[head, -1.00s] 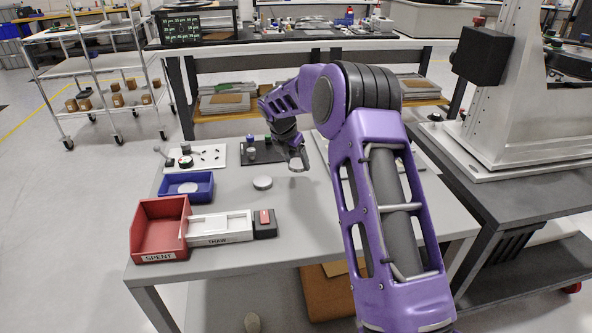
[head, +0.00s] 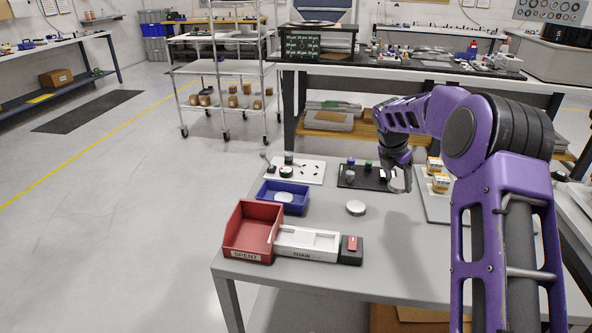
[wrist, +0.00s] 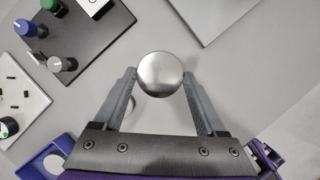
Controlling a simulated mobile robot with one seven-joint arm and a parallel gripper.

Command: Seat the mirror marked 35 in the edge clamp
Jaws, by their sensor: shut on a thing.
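A round silvery mirror (wrist: 160,74) is held between the two fingertips of my gripper (wrist: 160,82), with its plain face toward the wrist camera. No number is readable on it. In the head view my gripper (head: 397,180) holds it above the table, between the dark plate and the right-hand plate. A second silvery disc (head: 356,208) lies on the bare table. A third disc (head: 284,197) lies in the blue tray (head: 265,194). The dark plate (head: 352,182) carries a blue and a green knob; the white plate (head: 310,173) carries black-topped parts. I cannot tell which fixture is the edge clamp.
A red SPENT bin (head: 252,232), a white THAW tray (head: 305,242) and a dark block with a red top (head: 350,249) line the table's front left. A light plate (head: 433,205) with tan blocks (head: 440,182) is at right. The table's middle front is clear.

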